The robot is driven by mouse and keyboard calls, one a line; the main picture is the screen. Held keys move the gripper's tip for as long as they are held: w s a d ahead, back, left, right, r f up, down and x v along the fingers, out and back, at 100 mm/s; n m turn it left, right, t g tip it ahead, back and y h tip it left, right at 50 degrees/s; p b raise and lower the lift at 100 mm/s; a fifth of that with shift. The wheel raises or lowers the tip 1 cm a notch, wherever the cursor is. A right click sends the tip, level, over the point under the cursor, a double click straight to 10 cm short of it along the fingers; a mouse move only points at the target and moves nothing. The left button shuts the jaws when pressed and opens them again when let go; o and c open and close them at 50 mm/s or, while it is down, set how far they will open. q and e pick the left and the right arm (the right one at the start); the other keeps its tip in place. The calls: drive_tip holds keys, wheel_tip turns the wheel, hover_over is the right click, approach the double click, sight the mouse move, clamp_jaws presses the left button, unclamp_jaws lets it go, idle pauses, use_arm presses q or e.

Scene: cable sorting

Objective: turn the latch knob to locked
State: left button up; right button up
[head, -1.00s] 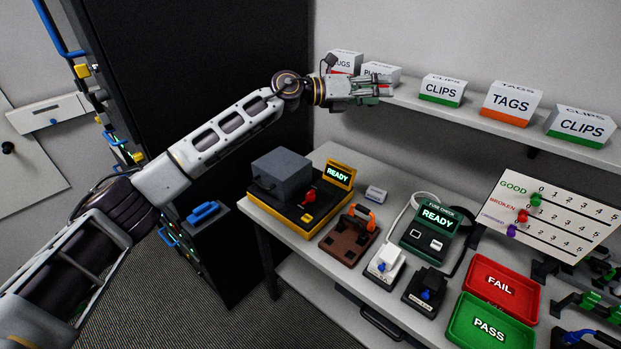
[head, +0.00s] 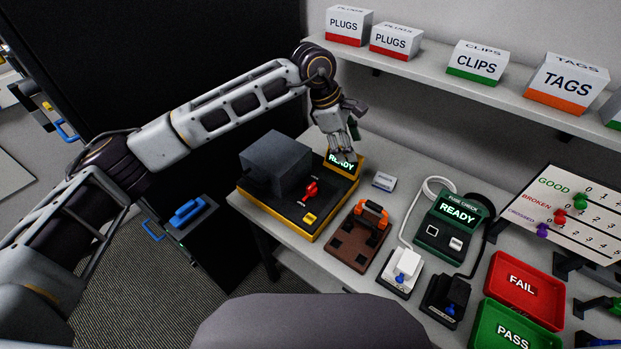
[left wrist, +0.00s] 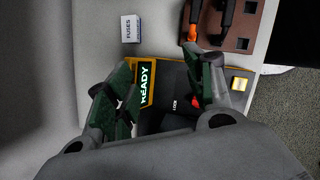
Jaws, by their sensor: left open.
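The latch knob is the red knob (head: 311,189) on the black top of a yellow-edged tester (head: 297,222), beside its grey box (head: 275,165). In the left wrist view the red knob (left wrist: 195,102) is mostly hidden behind a finger. A label reading LOCK shows beside it. My left gripper (head: 346,158) points down above the back of the tester, in front of its READY display. It is apart from the knob. In the left wrist view the left gripper (left wrist: 165,95) is open and empty, with its green-padded fingers spread over the tester. My right gripper is not in view.
A small FUSES box (head: 384,181) and a brown block with orange-black clamp (head: 358,234) stand right of the tester. The fuse checker (head: 449,226) and FAIL tray (head: 524,289) are farther right. A shelf (head: 460,80) with boxes runs behind.

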use_arm(q)
drive_tip(key=a+f+m+y, duration=0.1)
drive_tip(key=a+y, duration=0.1)
drive_tip(key=a, duration=0.2)
drive_tip(key=m+y, duration=0.3)
hover_over(312, 186)
drive_tip(key=shift+w+f, duration=0.15)
drive_tip(key=shift+f, duration=0.25)
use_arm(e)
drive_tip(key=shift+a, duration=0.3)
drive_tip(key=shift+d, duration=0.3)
use_arm(q)
wheel_tip(312, 186, down, 12)
drive_tip(key=shift+f+p, duration=0.2)
drive_tip(key=shift+p, duration=0.85)
drive_tip(key=shift+f, duration=0.7)
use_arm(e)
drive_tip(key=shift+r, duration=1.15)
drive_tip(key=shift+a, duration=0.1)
